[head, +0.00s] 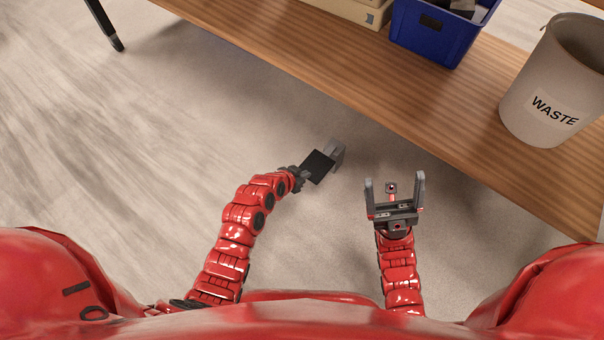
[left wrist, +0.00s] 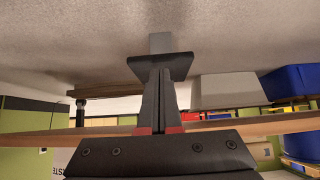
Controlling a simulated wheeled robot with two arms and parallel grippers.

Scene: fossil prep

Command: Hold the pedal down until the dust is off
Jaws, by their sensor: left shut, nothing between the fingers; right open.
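The pedal, a black pad (head: 318,166) on a grey block (head: 337,152), is on the floor in front of the table. It also shows in the left wrist view as the black pad (left wrist: 146,66) with the grey block (left wrist: 160,43) behind. My left gripper (head: 299,178) is at the pad's near-left edge. Its shut, empty fingers (left wrist: 159,88) reach the pad in the left wrist view. I cannot tell how far the pad is pressed. My right gripper (head: 395,190) is open and empty, right of the pedal. No dust can be made out.
The wooden table (head: 330,70) runs diagonally above the floor. On it are a grey WASTE bin (head: 548,85), a blue crate (head: 432,38) and a cream box (head: 352,10). A dark table leg (head: 105,25) stands at upper left. The floor (head: 130,140) on the left is clear.

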